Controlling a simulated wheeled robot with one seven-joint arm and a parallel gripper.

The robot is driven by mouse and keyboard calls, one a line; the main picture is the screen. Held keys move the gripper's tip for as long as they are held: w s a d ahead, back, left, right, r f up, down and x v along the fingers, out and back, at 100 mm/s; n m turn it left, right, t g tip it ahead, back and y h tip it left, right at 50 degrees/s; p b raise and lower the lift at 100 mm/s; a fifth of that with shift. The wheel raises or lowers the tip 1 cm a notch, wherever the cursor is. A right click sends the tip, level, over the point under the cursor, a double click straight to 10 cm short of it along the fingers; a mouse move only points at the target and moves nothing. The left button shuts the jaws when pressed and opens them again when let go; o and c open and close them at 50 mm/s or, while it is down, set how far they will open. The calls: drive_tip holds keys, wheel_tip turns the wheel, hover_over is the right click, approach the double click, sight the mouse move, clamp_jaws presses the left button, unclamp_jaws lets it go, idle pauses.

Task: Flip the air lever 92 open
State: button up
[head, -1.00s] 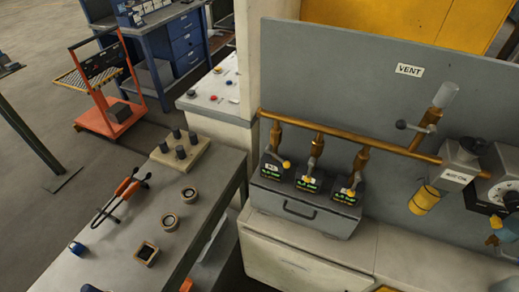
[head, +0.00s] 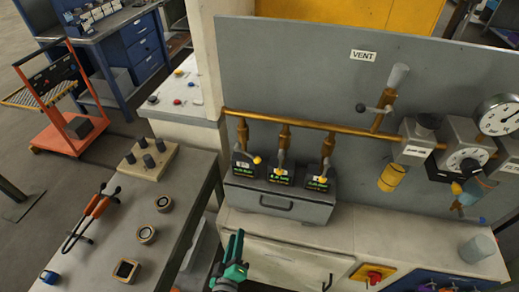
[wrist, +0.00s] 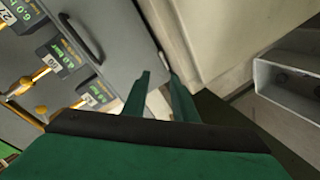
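Three small black gauge boxes with green displays and yellow-tipped levers stand in a row under a brass pipe (head: 320,126): a left box (head: 243,164), a middle box (head: 280,174) and a right box (head: 317,179). Their number tags are too small to read in the head view, so I cannot tell which is 92. In the wrist view the boxes lie at the upper left; one tag (wrist: 10,14) seems to read 27. My gripper (head: 236,243) is below and in front of the boxes, touching none. In the wrist view its green fingers (wrist: 158,76) are apart and empty.
The boxes sit on a grey drawer case (head: 268,204) on a pale cabinet. A lever under the VENT sign (head: 363,55), a yellow cylinder (head: 392,178) and dials are at right.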

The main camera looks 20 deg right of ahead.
drive_tip(key=w+d+r+m+h, duration=0.1)
drive_tip(key=w+d+r+h, duration=0.1)
drive_tip(key=w+r+h, duration=0.3)
drive_tip(key=m+g+h, duration=0.6)
drive_tip(key=m+h, duration=0.2)
drive_tip(key=m, duration=0.1)
approach(248, 155)
drive_tip(key=w+d, duration=0.1)
drive_tip(key=d, duration=0.2)
drive_tip(key=x, duration=1.1)
drive_tip(key=shift+r, duration=0.15)
drive_tip(key=shift+c, duration=0.6)
clamp_jaws()
drive_tip(key=shift+w, duration=0.1)
